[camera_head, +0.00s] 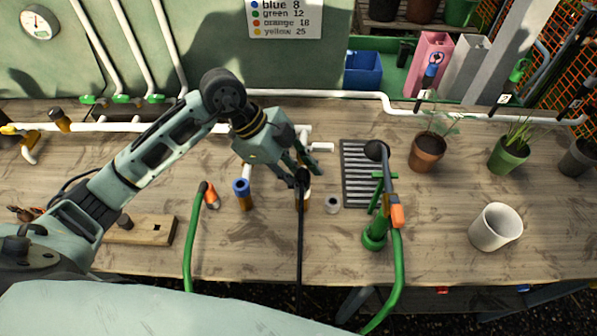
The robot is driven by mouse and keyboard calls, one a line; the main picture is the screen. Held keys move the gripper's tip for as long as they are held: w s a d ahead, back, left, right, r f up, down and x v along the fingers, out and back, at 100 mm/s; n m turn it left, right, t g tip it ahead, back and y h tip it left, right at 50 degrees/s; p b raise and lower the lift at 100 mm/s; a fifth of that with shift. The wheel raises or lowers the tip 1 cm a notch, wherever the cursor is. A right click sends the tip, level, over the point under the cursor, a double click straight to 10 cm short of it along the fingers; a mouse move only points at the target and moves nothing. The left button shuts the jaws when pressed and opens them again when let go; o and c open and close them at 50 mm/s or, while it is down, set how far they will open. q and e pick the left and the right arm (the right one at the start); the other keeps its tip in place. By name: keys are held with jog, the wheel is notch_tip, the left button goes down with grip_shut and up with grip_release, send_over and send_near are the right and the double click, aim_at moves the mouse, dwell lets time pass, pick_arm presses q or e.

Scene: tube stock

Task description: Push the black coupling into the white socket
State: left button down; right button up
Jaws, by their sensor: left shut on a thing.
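My left gripper (302,170) reaches down from the upper left, in the middle of the bench. It is shut on the black coupling (302,177), from which a black hose (299,250) runs down over the bench's front edge. Just below the coupling stands an upright brownish piece with a white top, which looks like the white socket (305,200). The coupling and hose partly cover it. I cannot tell whether the coupling touches it or is apart from it. My right gripper is not in view.
A blue-topped socket (242,194) stands to the left, and a small pale ring (332,204) lies to the right. A green stand (374,236) with a green hose and a dark grate (356,170) are farther right. A white pot (495,227) stands at the right.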

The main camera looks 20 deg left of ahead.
pick_arm(q)
jog(key=shift+s+f, duration=0.1)
dwell(0.3)
jog(key=c, duration=1.7)
grip_release()
jog(key=o, duration=0.3)
jog(key=shift+o, duration=0.3)
jog(key=v, duration=1.2)
